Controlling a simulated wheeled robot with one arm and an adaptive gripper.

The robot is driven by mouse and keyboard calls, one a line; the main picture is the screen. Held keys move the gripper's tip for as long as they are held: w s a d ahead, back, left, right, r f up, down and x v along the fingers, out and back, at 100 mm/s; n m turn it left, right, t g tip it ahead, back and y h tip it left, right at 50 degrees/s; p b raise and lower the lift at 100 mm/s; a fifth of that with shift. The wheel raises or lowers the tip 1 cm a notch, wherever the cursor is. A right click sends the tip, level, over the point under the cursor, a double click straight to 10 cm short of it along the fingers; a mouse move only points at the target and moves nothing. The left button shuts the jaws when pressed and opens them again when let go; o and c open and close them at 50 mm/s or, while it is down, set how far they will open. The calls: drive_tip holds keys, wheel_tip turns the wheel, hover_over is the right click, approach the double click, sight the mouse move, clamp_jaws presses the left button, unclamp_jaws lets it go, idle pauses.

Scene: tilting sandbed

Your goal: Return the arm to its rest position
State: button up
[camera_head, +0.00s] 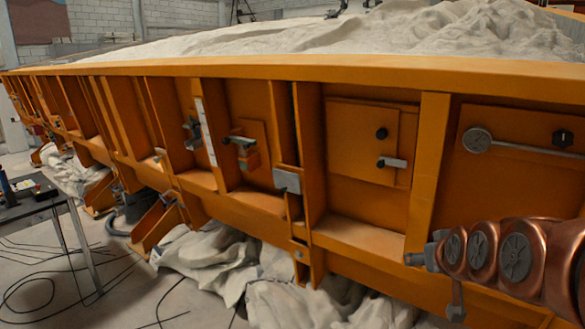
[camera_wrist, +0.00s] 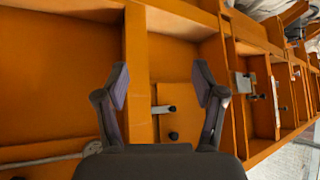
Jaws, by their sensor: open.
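My gripper (camera_wrist: 161,88) shows in the wrist view with its two dark fingers spread apart and nothing between them. Beyond the fingers is the orange side wall of the sandbed (camera_wrist: 70,45), with a light grey handle (camera_wrist: 164,109) and a dark knob (camera_wrist: 173,135) on a panel. In the head view my copper-coloured arm reaches in from the right edge, in front of the sandbed's orange wall (camera_head: 365,235). The gripper's fingers cannot be made out there. The same panel (camera_head: 360,140) with its grey handle (camera_head: 393,162) is up and to the left of the arm.
The sandbed holds pale sand (camera_head: 420,35). A round-ended lever (camera_head: 478,141) is on the wall at right. White sacks (camera_head: 215,260) lie beneath. A dark table (camera_head: 28,195) stands at left, with cables on the floor.

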drive_tip(key=s+a+f+g, duration=0.3)
drive_tip(key=s+a+g, duration=0.1)
drive_tip(key=s, duration=0.6)
drive_tip(key=s+a+f+g+y+p, duration=0.1)
drive_tip(key=s+a+f+g, duration=0.2)
drive_tip(key=s, duration=0.7)
drive_tip(key=s+a+f+g, duration=0.3)
drive_tip(key=s+a+g, duration=0.1)
drive_tip(key=s, duration=0.7)
drive_tip(key=shift+a+f+n+g, duration=0.35)
drive_tip(key=shift+f+n+g, duration=0.05)
